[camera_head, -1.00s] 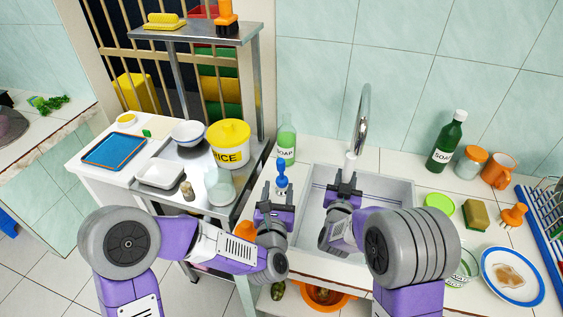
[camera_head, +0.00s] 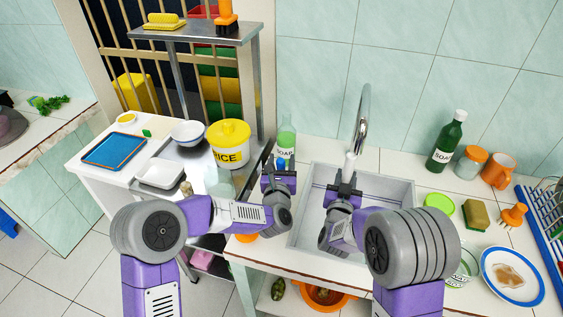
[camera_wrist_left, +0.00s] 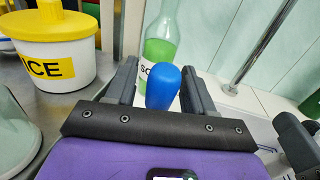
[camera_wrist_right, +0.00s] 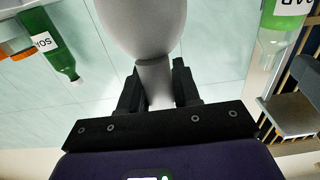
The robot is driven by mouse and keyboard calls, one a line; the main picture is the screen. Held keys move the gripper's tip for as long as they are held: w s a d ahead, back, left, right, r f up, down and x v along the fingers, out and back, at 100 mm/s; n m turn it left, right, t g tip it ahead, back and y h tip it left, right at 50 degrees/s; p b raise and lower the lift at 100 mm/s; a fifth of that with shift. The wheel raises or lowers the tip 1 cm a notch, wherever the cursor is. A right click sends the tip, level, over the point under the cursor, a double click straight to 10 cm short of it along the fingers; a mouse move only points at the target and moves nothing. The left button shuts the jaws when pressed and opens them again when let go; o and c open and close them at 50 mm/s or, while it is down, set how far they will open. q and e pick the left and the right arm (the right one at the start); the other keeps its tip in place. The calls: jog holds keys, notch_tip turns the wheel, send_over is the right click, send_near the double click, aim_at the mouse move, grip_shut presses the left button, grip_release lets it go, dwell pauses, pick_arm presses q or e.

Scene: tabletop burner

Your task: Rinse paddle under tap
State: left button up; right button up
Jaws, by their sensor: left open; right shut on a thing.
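My right gripper (camera_head: 346,179) is shut on the paddle (camera_wrist_right: 143,22), whose pale grey rounded head stands beyond the fingers in the right wrist view. In the head view the paddle shows only as a small pale piece (camera_head: 350,161), near the chrome tap (camera_head: 364,112) over the sink (camera_head: 400,190); whether it touches the tap I cannot tell. My left gripper (camera_head: 280,165) is open, its fingers on either side of a blue rounded handle (camera_wrist_left: 163,87) left of the sink. A gap shows on its left side; contact is unclear. The handle's lower part is hidden.
A soap bottle (camera_head: 287,143) stands just behind the blue handle. A yellow-lidded rice tub (camera_head: 230,140) and a glass jar (camera_head: 219,183) are left of my left gripper. A green bottle (camera_head: 446,142), sponge (camera_head: 475,214) and plate (camera_head: 486,268) occupy the right counter.

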pick_arm(q)
jog(key=shift+w, duration=0.1)
grip_shut()
dwell(0.3)
jog(key=shift+w+d+f+g, duration=0.15)
jog(key=shift+w+g, duration=0.4)
jog(key=shift+g, duration=0.35)
grip_release()
jog(key=shift+s, duration=0.1)
